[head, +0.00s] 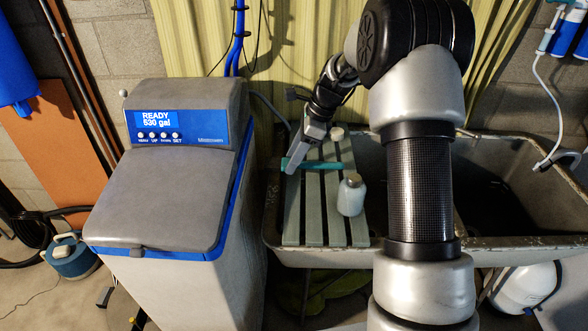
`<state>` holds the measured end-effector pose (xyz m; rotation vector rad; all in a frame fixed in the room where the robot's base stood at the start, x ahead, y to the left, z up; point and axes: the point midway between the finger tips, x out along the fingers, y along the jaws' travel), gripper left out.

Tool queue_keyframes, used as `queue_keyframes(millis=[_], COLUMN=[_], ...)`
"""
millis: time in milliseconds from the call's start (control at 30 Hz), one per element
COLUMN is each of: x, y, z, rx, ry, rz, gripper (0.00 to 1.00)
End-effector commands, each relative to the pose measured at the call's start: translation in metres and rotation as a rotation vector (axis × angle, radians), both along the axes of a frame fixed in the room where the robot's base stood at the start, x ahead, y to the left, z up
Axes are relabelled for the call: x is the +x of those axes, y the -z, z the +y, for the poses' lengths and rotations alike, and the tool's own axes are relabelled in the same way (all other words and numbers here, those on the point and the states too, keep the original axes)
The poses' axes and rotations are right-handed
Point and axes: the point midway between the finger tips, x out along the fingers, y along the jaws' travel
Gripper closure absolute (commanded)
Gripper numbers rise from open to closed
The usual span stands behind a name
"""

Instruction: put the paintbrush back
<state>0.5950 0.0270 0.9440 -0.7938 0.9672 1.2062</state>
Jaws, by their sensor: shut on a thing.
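A teal, elongated thing, apparently the paintbrush (322,166), lies level across the view over the left part of the slatted rack (312,232). My gripper (290,166) reaches down from the upper right and is shut on its left end. The rest of the paintbrush sticks out to the right. I cannot tell whether it touches the slats or is held just above them. Its bristles cannot be made out.
A white bottle (351,196) stands on the rack's right side, and a small pale-topped item (336,134) is behind. The rack spans the left end of the sink (520,241). The water softener (165,190) stands close on the left. The front slats are bare.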

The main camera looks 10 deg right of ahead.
Motion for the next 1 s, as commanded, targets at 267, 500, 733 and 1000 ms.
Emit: queue_keyframes(millis=[267, 500, 733, 1000], x=[0.000, 0.000, 0.000, 0.000], y=[0.038, 0.038, 0.040, 0.039], z=[0.000, 0.000, 0.000, 0.000], rx=[0.000, 0.000, 0.000, 0.000], ry=[0.000, 0.000, 0.001, 0.000], rz=[0.001, 0.001, 0.001, 0.000], gripper=[0.86, 0.86, 0.41, 0.41])
